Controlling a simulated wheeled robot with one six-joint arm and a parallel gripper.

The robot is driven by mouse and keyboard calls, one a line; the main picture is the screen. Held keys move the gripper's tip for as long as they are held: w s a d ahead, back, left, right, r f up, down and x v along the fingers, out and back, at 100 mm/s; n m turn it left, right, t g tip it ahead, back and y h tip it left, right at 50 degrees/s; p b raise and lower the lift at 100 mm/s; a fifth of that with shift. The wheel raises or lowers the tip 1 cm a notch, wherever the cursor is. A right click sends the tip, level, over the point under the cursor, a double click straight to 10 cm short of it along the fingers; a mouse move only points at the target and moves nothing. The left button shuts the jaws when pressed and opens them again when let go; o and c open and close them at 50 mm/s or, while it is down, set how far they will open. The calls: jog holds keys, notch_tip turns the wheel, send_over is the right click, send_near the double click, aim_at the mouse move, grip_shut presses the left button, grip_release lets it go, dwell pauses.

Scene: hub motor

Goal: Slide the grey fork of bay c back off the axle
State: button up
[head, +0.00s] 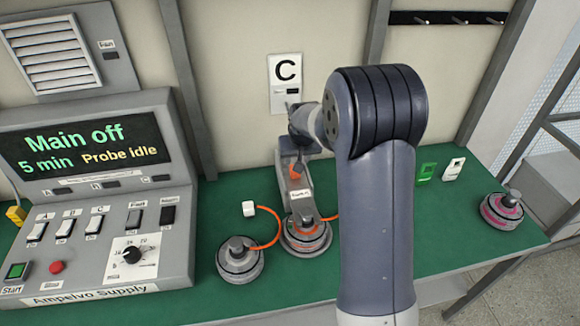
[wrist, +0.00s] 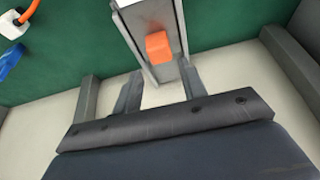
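My gripper (head: 297,140) is at the fork's back end, partly hidden by my arm. In the wrist view, my gripper's two fingers (wrist: 162,80) are apart, near the end of a grey channel (wrist: 132,28) with the orange tab (wrist: 158,46) between its walls. The tab appears just beyond the fingertips, with no contact visible. The axle cannot be made out clearly.
A control console (head: 95,235) reading "Main off" stands at left. Another hub motor (head: 240,262) and a white plug (head: 249,208) on an orange cable are left of bay C. A pink-wound hub motor (head: 502,210) sits at right. The green bench (head: 440,225) has clear room there.

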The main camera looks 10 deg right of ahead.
aim_at(300, 190)
jog(key=p+x, duration=0.1)
jog(key=x, duration=0.6)
jog(key=shift+f, duration=0.2)
jog(key=shift+w, duration=0.1)
grip_shut()
